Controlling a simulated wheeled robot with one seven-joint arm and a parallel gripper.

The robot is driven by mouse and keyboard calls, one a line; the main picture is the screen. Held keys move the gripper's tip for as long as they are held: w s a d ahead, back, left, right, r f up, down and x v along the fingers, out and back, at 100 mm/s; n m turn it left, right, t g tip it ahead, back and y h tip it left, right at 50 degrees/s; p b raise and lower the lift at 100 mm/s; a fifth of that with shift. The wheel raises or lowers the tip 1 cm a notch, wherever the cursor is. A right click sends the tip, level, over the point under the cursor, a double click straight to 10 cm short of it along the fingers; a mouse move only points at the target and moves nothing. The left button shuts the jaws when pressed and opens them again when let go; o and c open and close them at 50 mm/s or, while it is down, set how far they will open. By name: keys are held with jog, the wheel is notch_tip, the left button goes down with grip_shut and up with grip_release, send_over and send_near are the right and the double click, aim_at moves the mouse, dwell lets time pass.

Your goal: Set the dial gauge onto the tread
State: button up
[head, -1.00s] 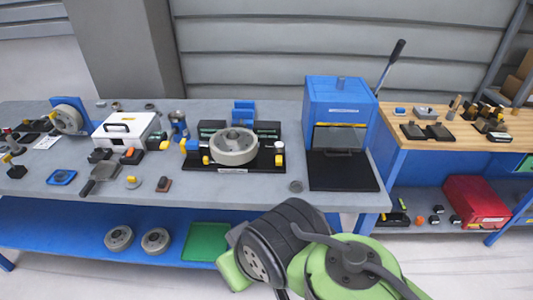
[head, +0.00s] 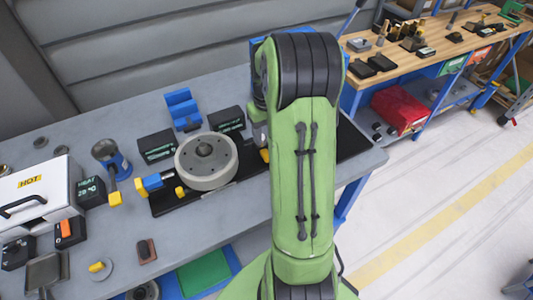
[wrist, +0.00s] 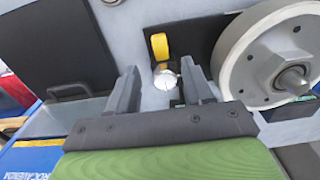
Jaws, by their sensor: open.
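The dial gauge (wrist: 165,79) shows in the wrist view as a small white round dial beside a yellow block (wrist: 160,46). My gripper (wrist: 160,78) is open, and the dial appears between its two fingertips in the picture, with space on both sides. I cannot tell the depth between them. The grey wheel (head: 206,160) lies flat on a black base, its outer rim being the tread. In the wrist view the wheel (wrist: 275,55) is right of my gripper. In the head view my green arm hides my gripper and most of the gauge area.
The blue and yellow clamp (head: 150,183) stands left of the wheel, with dark display boxes (head: 157,146) behind it. A white HOT box (head: 38,200) is at the left. A black plate (wrist: 60,45) lies left in the wrist view. The bench front (head: 200,222) is fairly clear.

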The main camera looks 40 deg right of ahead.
aim_at(263, 149)
jog(key=f, duration=0.4)
jog(key=f+b, duration=0.1)
jog(key=f, duration=0.4)
jog(key=shift+s, duration=0.2)
jog(key=shift+r, duration=0.1)
grip_shut()
